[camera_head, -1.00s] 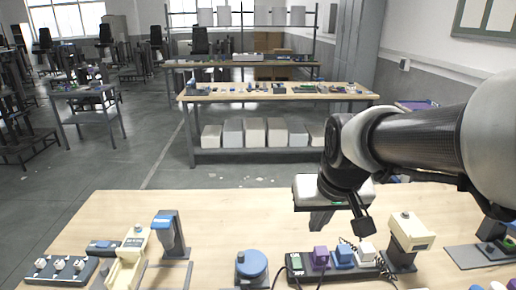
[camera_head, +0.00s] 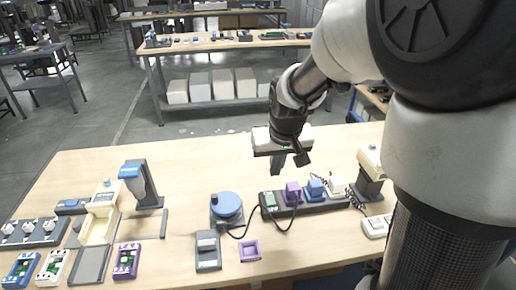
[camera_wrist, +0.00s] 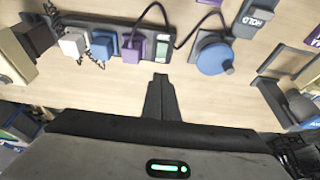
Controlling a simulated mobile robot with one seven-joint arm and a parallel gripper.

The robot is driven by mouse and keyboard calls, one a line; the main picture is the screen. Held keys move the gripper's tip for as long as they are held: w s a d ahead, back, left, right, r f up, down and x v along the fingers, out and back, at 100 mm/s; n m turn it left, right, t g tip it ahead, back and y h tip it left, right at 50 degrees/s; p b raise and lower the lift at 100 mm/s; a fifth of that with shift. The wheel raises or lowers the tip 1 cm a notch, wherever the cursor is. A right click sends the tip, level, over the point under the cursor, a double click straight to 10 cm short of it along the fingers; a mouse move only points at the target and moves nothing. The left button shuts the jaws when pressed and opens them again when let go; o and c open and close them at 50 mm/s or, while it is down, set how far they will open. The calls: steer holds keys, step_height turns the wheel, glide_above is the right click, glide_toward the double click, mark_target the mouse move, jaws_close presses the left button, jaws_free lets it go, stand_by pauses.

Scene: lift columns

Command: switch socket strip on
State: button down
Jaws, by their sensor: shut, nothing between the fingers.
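The dark socket strip (camera_head: 327,206) lies on the wooden table in the head view, with a purple plug (camera_head: 293,193), a blue plug (camera_head: 316,188) and a white plug (camera_head: 336,185) in it. At its left end is a green-and-white switch (camera_head: 269,201), whose on or off state I cannot tell. In the wrist view the strip's switch (camera_wrist: 161,50) is just beyond my fingertips. My gripper (camera_head: 291,166) is shut and empty, above and behind the strip, apart from it. It also shows in the wrist view (camera_wrist: 160,78).
A round blue knob device (camera_head: 227,207) stands left of the strip, with a grey box (camera_head: 208,250) and a purple tray (camera_head: 250,251) in front. A beige stand (camera_head: 371,165) is at the strip's right end. The table behind the strip is clear.

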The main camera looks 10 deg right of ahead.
mark_target(271, 201)
steer(key=x, duration=0.8)
steer(key=b+x, duration=0.1)
steer(key=x, duration=0.4)
steer(key=shift+s+f, duration=0.1)
steer(key=shift+s, duration=0.25)
steer(key=shift+w+p, duration=0.1)
steer(key=shift+p, duration=0.25)
steer(key=shift+f+g, duration=0.2)
steer(key=shift+g, duration=0.1)
steer(key=shift+s, duration=0.85)
